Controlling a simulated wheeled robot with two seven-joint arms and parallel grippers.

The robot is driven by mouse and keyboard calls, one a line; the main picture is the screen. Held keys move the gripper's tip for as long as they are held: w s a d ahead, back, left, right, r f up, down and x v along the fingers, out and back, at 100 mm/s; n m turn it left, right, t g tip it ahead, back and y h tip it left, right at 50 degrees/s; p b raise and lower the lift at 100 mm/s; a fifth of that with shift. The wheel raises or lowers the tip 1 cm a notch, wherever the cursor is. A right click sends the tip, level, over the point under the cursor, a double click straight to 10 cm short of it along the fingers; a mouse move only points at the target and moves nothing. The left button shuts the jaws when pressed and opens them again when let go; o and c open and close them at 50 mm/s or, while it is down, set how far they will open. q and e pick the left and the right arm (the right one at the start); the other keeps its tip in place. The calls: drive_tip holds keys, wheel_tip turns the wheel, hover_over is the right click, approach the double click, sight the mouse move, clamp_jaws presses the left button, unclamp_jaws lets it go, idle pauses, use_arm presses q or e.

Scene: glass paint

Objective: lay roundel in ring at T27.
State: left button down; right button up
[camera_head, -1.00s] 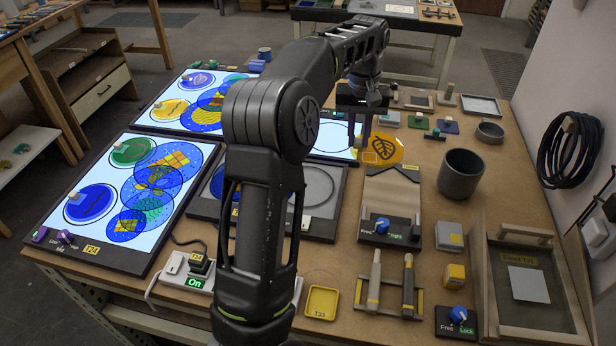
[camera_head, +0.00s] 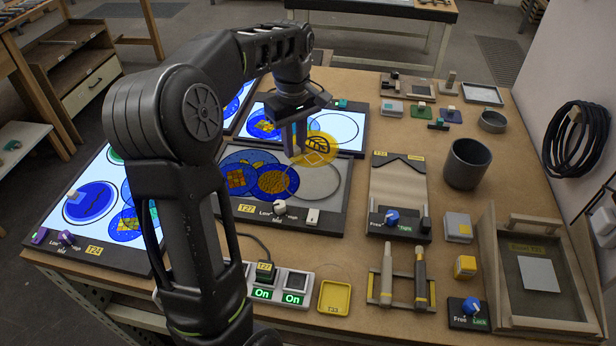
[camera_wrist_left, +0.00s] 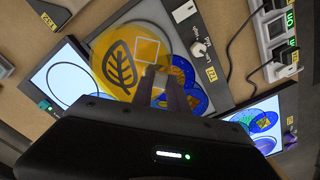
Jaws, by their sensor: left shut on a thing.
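My left gripper (camera_head: 294,146) is shut on the edge of an amber, see-through roundel (camera_head: 325,147) with a dark leaf drawing. It holds the roundel above the back of the grey T27 panel (camera_head: 244,217). The empty ring (camera_head: 339,188) is an outlined circle on the panel's right half, and the roundel overlaps its far part in the head view. Blue and yellow patterned roundels (camera_head: 240,176) lie on the panel's left half. The left wrist view shows the leaf roundel (camera_wrist_left: 118,62) beside the fingertips (camera_wrist_left: 168,88), over the panel. I cannot tell the height of the gap. My right gripper is out of view.
A lit panel (camera_head: 345,122) lies behind T27, and the lit T24 panel (camera_head: 75,225) lies left, partly behind my arm. A switch strip (camera_head: 280,283) lies in front.

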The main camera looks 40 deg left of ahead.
use_arm(q)
hover_over(296, 186)
wheel_tip(296, 186, down, 6)
drive_tip(key=shift+f+p, duration=0.1)
drive_tip(key=shift+p, duration=0.3)
wheel_tip(296, 186, down, 3)
drive_tip(key=shift+f+p, duration=0.1)
drive_tip(key=shift+p, duration=0.25)
drive_tip(key=shift+f, duration=0.2)
drive_tip(key=shift+f, duration=0.2)
drive_tip(key=c, duration=1.3)
unclamp_jaws()
drive_tip(key=shift+r, duration=0.1)
